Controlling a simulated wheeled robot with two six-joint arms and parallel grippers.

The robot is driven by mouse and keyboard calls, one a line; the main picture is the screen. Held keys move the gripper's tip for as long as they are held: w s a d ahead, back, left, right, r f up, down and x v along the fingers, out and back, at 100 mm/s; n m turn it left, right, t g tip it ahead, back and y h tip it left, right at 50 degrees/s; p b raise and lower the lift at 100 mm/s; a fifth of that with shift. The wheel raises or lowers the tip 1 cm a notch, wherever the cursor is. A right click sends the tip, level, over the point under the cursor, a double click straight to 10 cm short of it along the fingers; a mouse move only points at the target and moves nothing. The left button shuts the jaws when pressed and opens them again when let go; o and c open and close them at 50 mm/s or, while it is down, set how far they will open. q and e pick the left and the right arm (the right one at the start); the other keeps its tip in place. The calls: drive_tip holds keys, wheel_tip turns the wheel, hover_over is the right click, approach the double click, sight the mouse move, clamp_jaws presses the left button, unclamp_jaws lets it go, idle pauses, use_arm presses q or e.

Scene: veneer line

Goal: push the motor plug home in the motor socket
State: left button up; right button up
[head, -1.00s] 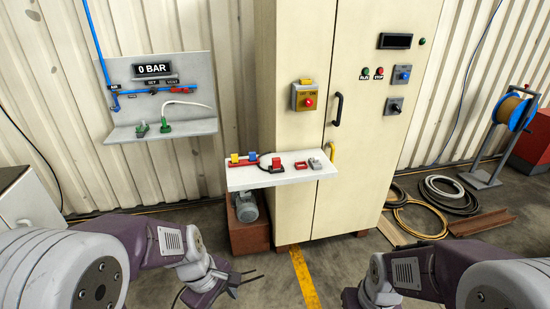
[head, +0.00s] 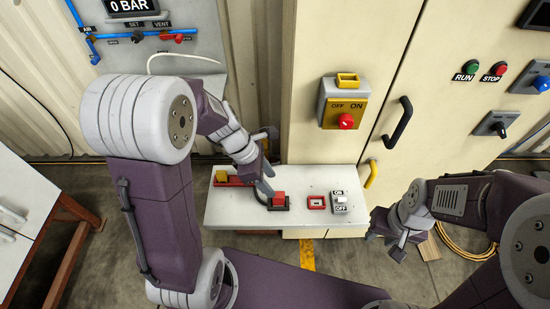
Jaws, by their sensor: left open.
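A red block-shaped plug (head: 278,197) sits over a dark base on the white shelf (head: 225,214); I take these for the motor plug and socket. A dark cable curves beside it on the left. I cannot tell how deep the plug sits. My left gripper (head: 267,188) is open, pointing down just left of and above the red plug; I cannot tell whether it touches it. My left arm hides part of the shelf's back. My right gripper (head: 385,243) appears open and empty, right of the shelf and apart from it.
A yellow block (head: 221,175) on a red strip stands at the shelf's left. A small red-framed piece (head: 316,202) and an ON/OFF switch (head: 339,203) lie to the right. The cabinet's yellow switch box (head: 343,103) and black handle (head: 397,122) stand behind.

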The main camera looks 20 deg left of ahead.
sight(278, 197)
use_arm(q)
drive_tip(key=x, duration=0.2)
drive_tip(key=b+x, duration=0.1)
drive_tip(key=x, duration=0.2)
drive_tip(key=b+x, duration=0.1)
drive_tip(key=x, duration=0.1)
drive_tip(key=shift+s+f, duration=0.3)
drive_tip(key=shift+s, duration=0.05)
drive_tip(key=shift+d+f+b, duration=0.25)
drive_tip(key=shift+f+b, duration=0.1)
drive_tip(key=shift+f, duration=0.05)
use_arm(e)
drive_tip(key=shift+s+f, duration=0.25)
drive_tip(key=shift+f, duration=0.3)
drive_tip(key=shift+s+f, duration=0.25)
drive_tip(key=shift+f, duration=0.25)
use_arm(q)
drive_tip(key=shift+c, duration=0.6)
clamp_jaws()
drive_tip(key=shift+r, duration=0.1)
